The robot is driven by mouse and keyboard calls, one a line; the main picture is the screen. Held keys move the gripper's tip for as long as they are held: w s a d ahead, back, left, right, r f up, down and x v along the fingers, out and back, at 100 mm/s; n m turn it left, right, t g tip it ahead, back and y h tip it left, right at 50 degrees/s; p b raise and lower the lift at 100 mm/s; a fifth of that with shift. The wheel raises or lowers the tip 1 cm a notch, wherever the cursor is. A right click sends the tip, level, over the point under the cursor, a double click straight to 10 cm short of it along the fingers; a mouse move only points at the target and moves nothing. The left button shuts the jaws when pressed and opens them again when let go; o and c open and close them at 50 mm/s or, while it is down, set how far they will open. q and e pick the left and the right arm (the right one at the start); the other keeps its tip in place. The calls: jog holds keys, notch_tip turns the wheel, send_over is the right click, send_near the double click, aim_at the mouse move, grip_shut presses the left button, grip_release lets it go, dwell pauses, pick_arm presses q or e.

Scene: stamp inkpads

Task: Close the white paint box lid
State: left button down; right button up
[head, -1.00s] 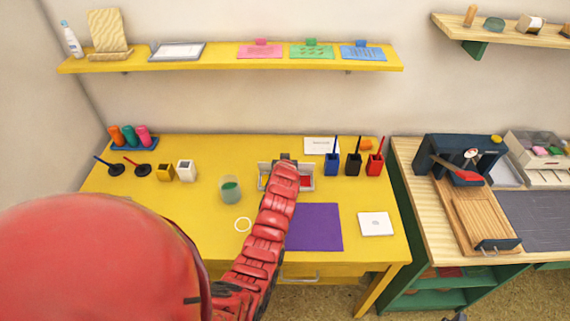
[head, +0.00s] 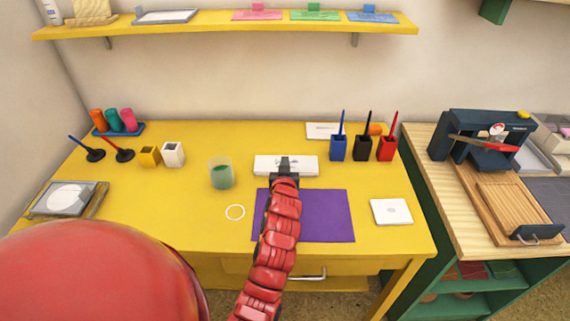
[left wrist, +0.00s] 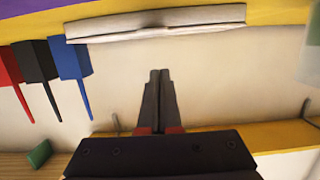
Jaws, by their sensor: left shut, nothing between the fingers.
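The white paint box (head: 305,165) sits at the back middle of the yellow table, its white lid lying down over it, with a small dark print on top. It also shows at the top of the left wrist view (left wrist: 155,25), upside down. No coloured pad shows inside. My left gripper (head: 285,160) is at the box's front middle in the head view and hides part of it. In the left wrist view its fingers (left wrist: 159,73) are together and empty, apart from the box in the picture; I cannot tell whether they touch it. My right gripper is not seen.
A purple mat (head: 325,215) lies in front of the box. A green-filled cup (head: 221,175) stands to its left. Blue, black and red pen holders (head: 363,149) stand to its right. A white square case (head: 391,212) lies front right. A yellow shelf (head: 230,29) hangs above.

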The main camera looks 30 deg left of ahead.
pick_arm(q)
jog(key=shift+s+d+f, duration=0.1)
jog(key=shift+f, duration=0.05)
dwell(0.5)
jog(key=shift+s+d, duration=0.15)
jog(key=shift+s, duration=0.05)
jog(key=b+v, duration=0.1)
jog(key=v, duration=0.9)
jog(key=shift+s+d, duration=0.1)
jog(key=shift+s, duration=0.05)
jog(key=p+v, duration=0.6)
jog(key=shift+s, duration=0.3)
